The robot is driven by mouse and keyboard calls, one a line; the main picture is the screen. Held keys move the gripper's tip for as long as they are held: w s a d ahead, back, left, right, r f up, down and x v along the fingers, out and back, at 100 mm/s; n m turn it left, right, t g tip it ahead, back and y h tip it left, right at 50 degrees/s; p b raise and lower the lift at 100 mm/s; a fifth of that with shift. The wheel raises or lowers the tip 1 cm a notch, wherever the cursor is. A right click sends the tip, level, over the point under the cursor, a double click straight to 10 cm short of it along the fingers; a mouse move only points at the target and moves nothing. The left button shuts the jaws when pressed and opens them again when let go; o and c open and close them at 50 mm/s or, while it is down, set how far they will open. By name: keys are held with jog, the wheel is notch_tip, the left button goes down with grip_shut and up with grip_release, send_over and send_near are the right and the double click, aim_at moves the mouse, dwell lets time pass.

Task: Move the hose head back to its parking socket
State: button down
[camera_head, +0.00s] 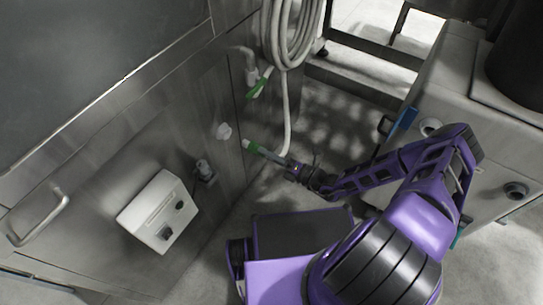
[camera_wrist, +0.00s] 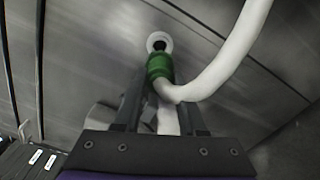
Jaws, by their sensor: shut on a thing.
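The hose head (camera_head: 250,145) is a green collar on the end of a white hose. My gripper (camera_head: 277,158) is shut on it, with the green end pointing at the steel wall. The parking socket looks like the white round fitting (camera_head: 224,131) on that wall; a small gap separates it from the green end. In the wrist view the green hose head (camera_wrist: 159,68) stands between my fingers, just below the white ring of the socket (camera_wrist: 159,42), which has a dark centre. The white hose (camera_wrist: 232,55) bends away to the right. The hose head's lower part is partly hidden.
The coiled white hose (camera_head: 290,32) hangs on the wall above, near a tap with a green lever (camera_head: 260,83). A white control box (camera_head: 158,211) and a small grey fitting (camera_head: 204,169) are on the wall at lower left. A grey machine (camera_head: 455,110) stands at right.

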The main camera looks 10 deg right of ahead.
aim_at(246, 144)
jog(key=shift+x, duration=3)
jog(key=shift+b+x, duration=0.35)
jog(key=shift+x, duration=0.55)
jog(key=shift+w+a, duration=0.2)
jog(key=shift+a, duration=0.05)
jog(key=shift+c, duration=2)
grip_release()
jog(key=p+v, duration=0.1)
jog(key=v, duration=1.6)
jog(key=shift+s, duration=0.2)
